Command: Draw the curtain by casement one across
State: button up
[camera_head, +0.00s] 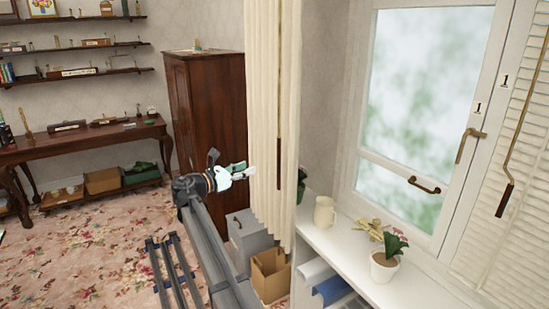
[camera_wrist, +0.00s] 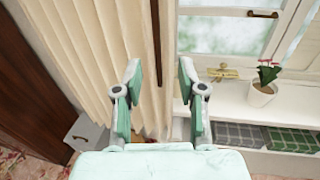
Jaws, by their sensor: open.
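The cream pleated curtain (camera_head: 262,115) hangs bunched at the left of the window with casement one (camera_head: 420,90), whose frame bears a "1". A thin wand with a dark brown handle (camera_head: 279,165) hangs in front of the curtain. My gripper (camera_head: 246,171) is open and empty at the curtain's left side. In the wrist view the curtain (camera_wrist: 95,45) fills the upper left. The dark handle (camera_wrist: 156,40) comes down between the fingertips of my gripper (camera_wrist: 159,72) in the picture. I cannot tell how far beyond them it is.
A white sill (camera_head: 345,250) holds a cream jug (camera_head: 324,213), a brass object (camera_head: 368,229) and a potted plant (camera_head: 385,262). A cardboard box (camera_head: 270,275) and a grey box (camera_head: 248,235) stand below the curtain. A dark wardrobe (camera_head: 208,105) stands behind. A slatted blind (camera_head: 515,170) is at the right.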

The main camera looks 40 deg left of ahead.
aim_at(279, 151)
jog(key=w+p, duration=0.1)
jog(key=w, duration=0.4)
jog(key=w+d+r+p, duration=0.1)
jog(key=w+p, duration=0.1)
jog(key=w, duration=0.4)
jog(key=w+p, duration=0.2)
jog(key=w, duration=0.3)
jog(key=shift+w+d+r, duration=0.15)
jog(key=shift+w+r, duration=0.05)
jog(key=shift+w, duration=0.15)
grip_shut()
